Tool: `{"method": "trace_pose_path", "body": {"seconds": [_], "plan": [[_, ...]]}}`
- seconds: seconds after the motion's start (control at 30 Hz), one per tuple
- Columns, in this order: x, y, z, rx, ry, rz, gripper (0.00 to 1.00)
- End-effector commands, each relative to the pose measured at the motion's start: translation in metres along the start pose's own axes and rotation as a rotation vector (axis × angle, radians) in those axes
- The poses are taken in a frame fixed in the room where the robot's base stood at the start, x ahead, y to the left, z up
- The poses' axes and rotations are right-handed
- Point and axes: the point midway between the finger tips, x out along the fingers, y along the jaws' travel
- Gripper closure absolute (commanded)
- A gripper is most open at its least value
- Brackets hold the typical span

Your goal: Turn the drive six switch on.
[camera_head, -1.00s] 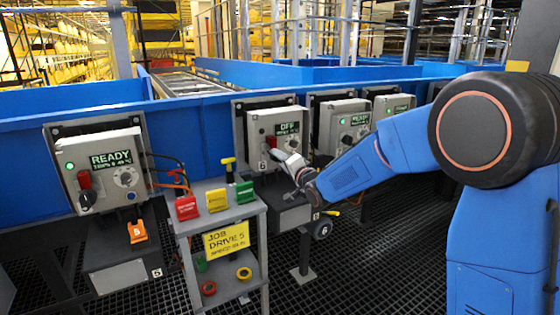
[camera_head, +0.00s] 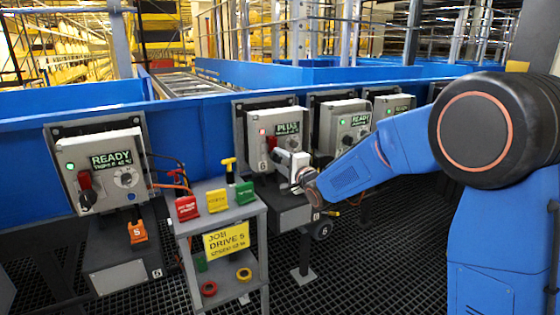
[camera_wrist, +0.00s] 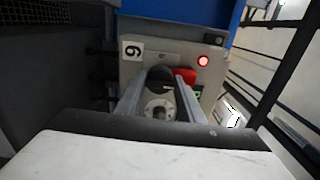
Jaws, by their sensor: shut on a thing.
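The drive six box (camera_head: 255,150) is a pale grey panel on the blue conveyor wall, marked 6. Its screen (camera_head: 288,128) is lit green with a word like PLUS, and its lamp (camera_head: 262,132) is red. A red part (camera_wrist: 186,75) sits just beside the knob. In the head view my gripper (camera_head: 278,160) covers the knob.
The drive five box (camera_head: 105,165), reading READY with a green lamp, is at left. A grey stand (camera_head: 225,225) with red, yellow and green blocks and a JOB DRIVE 5 sign (camera_head: 226,238) stands between. More READY boxes (camera_head: 345,125) are to the right.

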Motion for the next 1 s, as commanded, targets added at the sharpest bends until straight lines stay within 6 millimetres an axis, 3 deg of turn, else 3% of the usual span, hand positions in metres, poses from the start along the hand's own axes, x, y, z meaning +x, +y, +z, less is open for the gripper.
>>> {"method": "trace_pose_path", "body": {"seconds": [0.27,0.3,0.37,0.77,1.0], "plan": [[0.000,0.001,-0.001,0.001,0.002,0.002,0.88],[0.000,0.001,-0.001,0.001,0.002,0.002,0.61],[0.000,0.001,-0.001,0.001,0.002,0.001,0.47],[-0.005,0.000,-0.001,0.000,0.001,0.000,0.47],[-0.041,-0.001,-0.001,-0.001,0.002,-0.001,0.47]]}}
